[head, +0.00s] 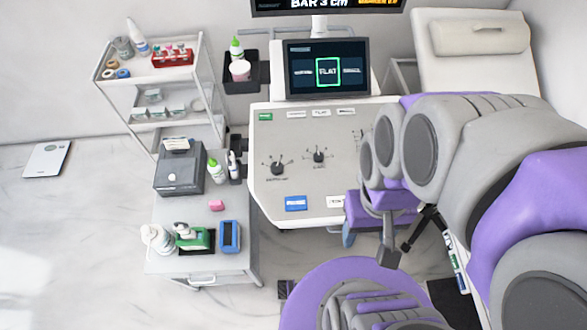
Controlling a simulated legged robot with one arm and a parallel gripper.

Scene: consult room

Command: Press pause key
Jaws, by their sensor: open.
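The console (300,185) has a pale sloping panel with several keys. A green key (265,117) is at its far left corner, with a row of white keys (320,113) beside it. A blue key (296,203) and a white key (335,201) lie along the near edge. The key labels are too small to read, so I cannot tell which is the pause key. My gripper (398,248) is open and empty, right of the near white key and apart from it. My arm covers the panel's right side.
A screen (327,70) behind the panel shows "FLAT" in a green frame. Two dark knobs (278,168) (319,156) stand on the panel. A trolley (160,100) and a low cabinet (205,265) with bottles are left. A treatment chair (470,70) is behind right.

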